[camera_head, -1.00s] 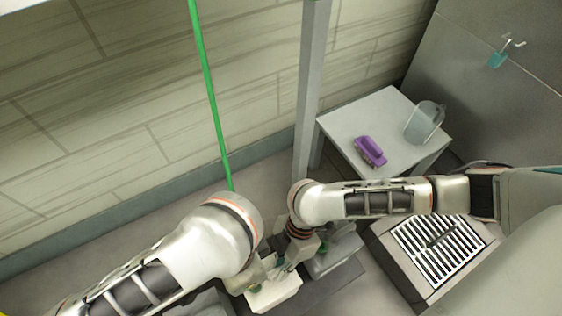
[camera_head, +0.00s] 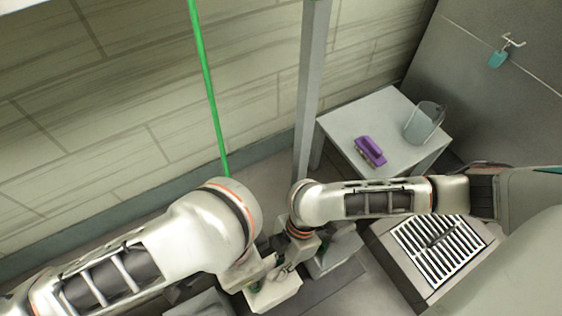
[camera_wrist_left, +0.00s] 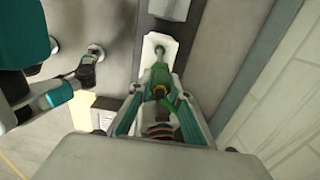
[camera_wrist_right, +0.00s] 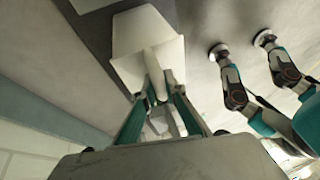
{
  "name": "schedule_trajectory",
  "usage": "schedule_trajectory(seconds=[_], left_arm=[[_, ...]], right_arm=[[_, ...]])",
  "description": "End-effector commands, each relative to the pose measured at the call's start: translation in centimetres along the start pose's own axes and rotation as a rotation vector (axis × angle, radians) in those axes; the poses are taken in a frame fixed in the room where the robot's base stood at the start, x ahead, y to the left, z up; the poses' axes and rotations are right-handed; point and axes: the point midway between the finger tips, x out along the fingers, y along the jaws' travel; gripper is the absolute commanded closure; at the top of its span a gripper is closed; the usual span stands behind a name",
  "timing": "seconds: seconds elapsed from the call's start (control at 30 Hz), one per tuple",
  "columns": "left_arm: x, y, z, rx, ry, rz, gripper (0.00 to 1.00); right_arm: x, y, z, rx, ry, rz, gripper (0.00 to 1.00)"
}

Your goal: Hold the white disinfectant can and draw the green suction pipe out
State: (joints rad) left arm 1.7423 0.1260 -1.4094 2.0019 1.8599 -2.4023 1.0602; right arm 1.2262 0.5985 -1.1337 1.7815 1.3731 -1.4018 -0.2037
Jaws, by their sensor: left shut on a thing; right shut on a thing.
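The white disinfectant can (camera_head: 275,294) is low in the middle of the head view, partly hidden by my arms. It also shows in the right wrist view (camera_wrist_right: 143,32) and behind the pipe in the left wrist view (camera_wrist_left: 155,42). My right gripper (camera_wrist_right: 160,92) is shut on the can, at what looks like its handle. The green suction pipe (camera_wrist_left: 159,76) lies between the fingers of my left gripper (camera_wrist_left: 159,88), which is shut on it above the can. A green hose (camera_head: 207,85) runs down from the top and disappears behind my left arm. The pipe's lower end is unclear.
A small white table (camera_head: 345,122) at the right holds a purple brush (camera_head: 370,151) and a clear jug (camera_head: 424,122). A grey post (camera_head: 309,90) stands behind my arms. A slatted metal grate (camera_head: 438,245) is at the lower right, and a tiled wall (camera_head: 100,120) at the left.

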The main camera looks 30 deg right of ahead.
Motion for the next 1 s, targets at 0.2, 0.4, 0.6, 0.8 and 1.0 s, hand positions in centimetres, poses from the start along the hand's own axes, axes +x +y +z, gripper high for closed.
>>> schedule_trajectory(seconds=[0.2,0.4,0.6,0.8,1.0], left_arm=[[-0.9,-0.1,0.0,0.0,0.001,-0.002,1.0],[-1.6,-0.1,-0.1,0.0,0.001,-0.001,1.0],[-2.3,-0.1,0.0,0.001,0.001,-0.002,1.0],[-3.0,-0.1,0.0,0.0,0.001,-0.001,1.0],[-3.7,-0.1,0.0,0.001,0.001,-0.002,1.0]], right_arm=[[0.0,0.0,-0.1,0.0,0.001,0.0,1.0],[0.0,0.0,-0.1,0.0,0.001,0.0,1.0],[0.0,0.0,-0.1,0.0,0.001,0.0,1.0],[0.0,0.0,-0.1,0.0,0.001,0.0,1.0],[0.0,0.0,-0.1,0.0,0.001,0.0,1.0]])
